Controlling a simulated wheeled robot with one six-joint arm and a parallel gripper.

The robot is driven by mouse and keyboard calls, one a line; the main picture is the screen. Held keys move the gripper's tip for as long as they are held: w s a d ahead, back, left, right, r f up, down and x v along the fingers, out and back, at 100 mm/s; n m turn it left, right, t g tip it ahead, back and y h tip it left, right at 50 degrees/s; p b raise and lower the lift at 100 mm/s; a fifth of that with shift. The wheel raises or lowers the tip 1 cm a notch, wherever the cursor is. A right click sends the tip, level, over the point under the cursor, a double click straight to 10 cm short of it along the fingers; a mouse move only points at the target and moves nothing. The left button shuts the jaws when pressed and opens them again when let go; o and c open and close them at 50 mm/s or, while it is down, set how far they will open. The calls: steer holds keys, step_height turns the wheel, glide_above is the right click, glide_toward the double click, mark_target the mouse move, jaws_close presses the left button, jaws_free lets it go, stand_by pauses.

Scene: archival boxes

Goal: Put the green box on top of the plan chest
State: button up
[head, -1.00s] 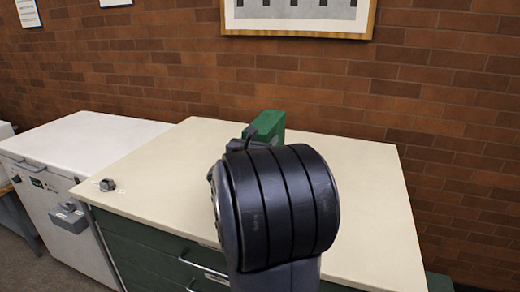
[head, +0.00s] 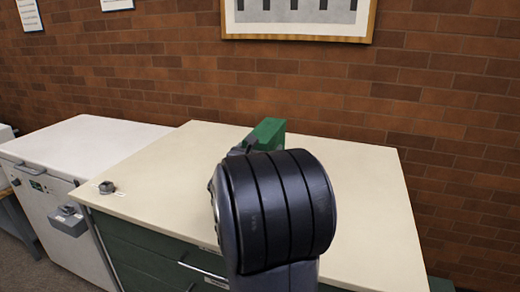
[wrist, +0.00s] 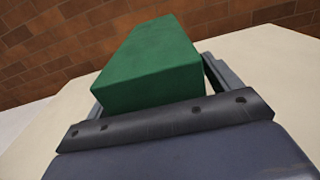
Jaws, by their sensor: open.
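The green box (head: 268,132) is on the pale top of the plan chest (head: 365,200), toward its back edge; my arm hides its lower part in the head view. In the wrist view the green box (wrist: 150,65) lies between the two fingers of my gripper (wrist: 160,88). The fingers are open, with a visible gap on the right side of the box. The box looks level and seems to rest on the chest top, though its underside is hidden. The plan chest has dark green drawers with metal handles.
A white cabinet (head: 90,145) stands to the left of the chest, slightly lower. A small dark object (head: 106,187) sits at the chest top's front left corner. A brick wall (head: 320,90) with a framed picture (head: 300,18) is behind. The right of the chest top is clear.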

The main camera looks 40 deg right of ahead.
steer(key=shift+r, duration=0.2)
steer(key=v, duration=1.2)
steer(key=shift+d+f, duration=0.1)
steer(key=shift+d, duration=0.05)
steer(key=x, duration=1.2)
steer(key=shift+r+p, duration=0.3)
steer(key=shift+p, duration=0.05)
steer(key=shift+r, duration=0.6)
steer(key=shift+f, duration=0.15)
